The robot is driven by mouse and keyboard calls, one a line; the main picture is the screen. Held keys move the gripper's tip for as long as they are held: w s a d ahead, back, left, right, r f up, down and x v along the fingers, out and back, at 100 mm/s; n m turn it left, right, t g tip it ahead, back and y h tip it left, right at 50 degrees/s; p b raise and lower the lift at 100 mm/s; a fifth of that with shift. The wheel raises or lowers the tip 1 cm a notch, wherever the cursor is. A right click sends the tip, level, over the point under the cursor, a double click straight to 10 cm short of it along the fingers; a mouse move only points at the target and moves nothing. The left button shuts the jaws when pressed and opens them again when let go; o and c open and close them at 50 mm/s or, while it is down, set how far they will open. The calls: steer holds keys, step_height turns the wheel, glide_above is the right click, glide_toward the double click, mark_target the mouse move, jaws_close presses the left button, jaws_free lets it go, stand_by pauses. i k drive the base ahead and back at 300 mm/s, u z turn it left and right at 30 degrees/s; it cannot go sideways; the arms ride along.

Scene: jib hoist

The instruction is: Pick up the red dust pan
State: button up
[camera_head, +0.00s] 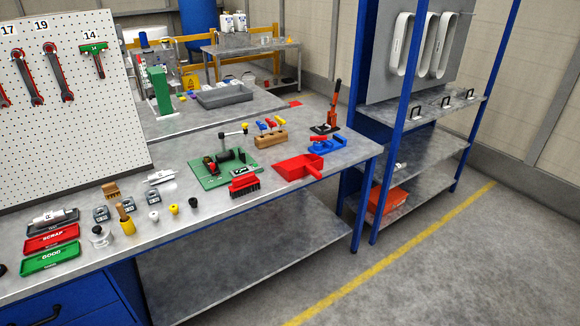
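The red dust pan (298,168) lies flat on the metal workbench (215,205), near its right front corner. Its handle points to the right, toward the bench's front edge. A red brush with dark bristles (244,185) lies to its left, apart from it. My gripper is not in view.
A green base with a black fixture (222,168) stands left of the pan. A blue clamp-like tool (327,144) and a red-handled upright tool (332,110) stand close behind it. A blue shelf rack (402,130) stands to the right. Floor in front is clear.

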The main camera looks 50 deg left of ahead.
mark_target(302, 167)
steer(key=u, duration=0.2)
steer(key=i, duration=0.65)
steer(key=u, duration=0.9)
steer(key=i, duration=0.5)
steer(key=u, duration=0.65)
steer(key=i, duration=0.5)
steer(key=u, duration=0.3)
steer(key=k, duration=0.95)
steer(key=u, duration=0.1)
steer(key=i, duration=0.25)
steer(key=u, duration=0.05)
